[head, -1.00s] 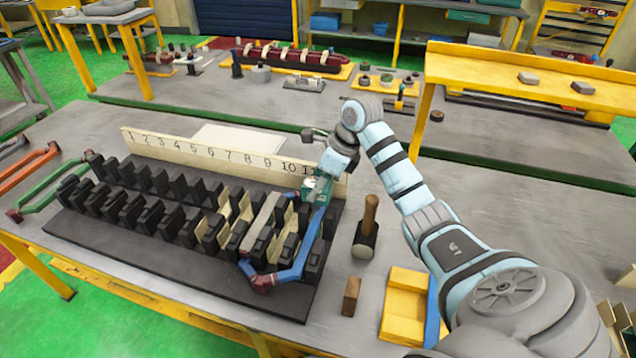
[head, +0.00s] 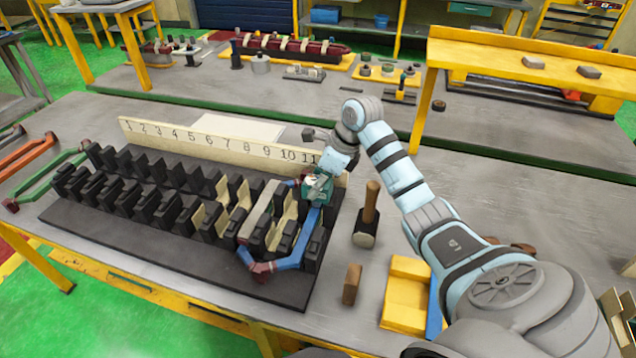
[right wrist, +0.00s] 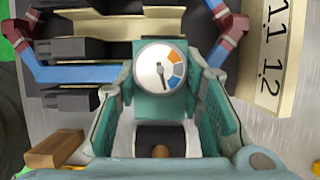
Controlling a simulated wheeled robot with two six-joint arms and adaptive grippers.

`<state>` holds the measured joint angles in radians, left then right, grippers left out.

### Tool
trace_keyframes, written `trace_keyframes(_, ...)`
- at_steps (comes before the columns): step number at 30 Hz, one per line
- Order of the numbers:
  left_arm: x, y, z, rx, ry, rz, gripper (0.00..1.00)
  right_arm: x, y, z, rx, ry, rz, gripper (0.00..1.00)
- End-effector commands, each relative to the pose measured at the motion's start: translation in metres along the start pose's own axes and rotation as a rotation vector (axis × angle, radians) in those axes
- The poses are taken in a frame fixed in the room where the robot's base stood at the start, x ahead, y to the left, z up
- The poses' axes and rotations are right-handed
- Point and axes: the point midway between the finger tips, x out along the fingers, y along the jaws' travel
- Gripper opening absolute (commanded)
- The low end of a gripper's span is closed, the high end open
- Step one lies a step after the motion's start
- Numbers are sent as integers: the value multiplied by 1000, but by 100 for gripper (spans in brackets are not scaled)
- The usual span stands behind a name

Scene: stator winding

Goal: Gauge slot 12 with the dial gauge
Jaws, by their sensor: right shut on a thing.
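The dial gauge (right wrist: 160,105) has a teal body and a white dial with orange and blue marks; its needle points almost straight down. My right gripper (right wrist: 163,125) is shut on it, one finger on each side. In the head view the gauge (head: 317,187) is at the right end of the black stator (head: 170,265), over the blue coil side (head: 305,237). In the right wrist view the board's number 12 (right wrist: 270,72) is to the right of the gauge. The slot mouth beneath the gauge is hidden, so contact cannot be told. My left gripper is out of view.
The numbered board (head: 220,145) stands along the stator's back edge. A mallet (head: 369,210), a wooden block (head: 352,284) and a yellow tray (head: 408,290) are to the right. Green (head: 48,185) and orange coils (head: 25,158) lie at the left.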

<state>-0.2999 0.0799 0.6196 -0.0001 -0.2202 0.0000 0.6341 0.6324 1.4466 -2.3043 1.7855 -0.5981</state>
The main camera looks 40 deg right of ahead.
Motion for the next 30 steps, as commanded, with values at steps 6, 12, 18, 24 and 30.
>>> trace_keyframes(6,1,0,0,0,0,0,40,2,0,-1,0,0,0,7)
trace_keyframes(12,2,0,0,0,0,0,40,4,0,-2,0,0,0,7)
trace_keyframes(18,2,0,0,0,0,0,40,4,0,-2,0,0,0,57)
trace_keyframes(24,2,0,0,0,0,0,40,4,0,-2,0,0,0,58)
trace_keyframes(30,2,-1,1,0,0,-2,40,-5,-1,-2,0,0,-2,58)
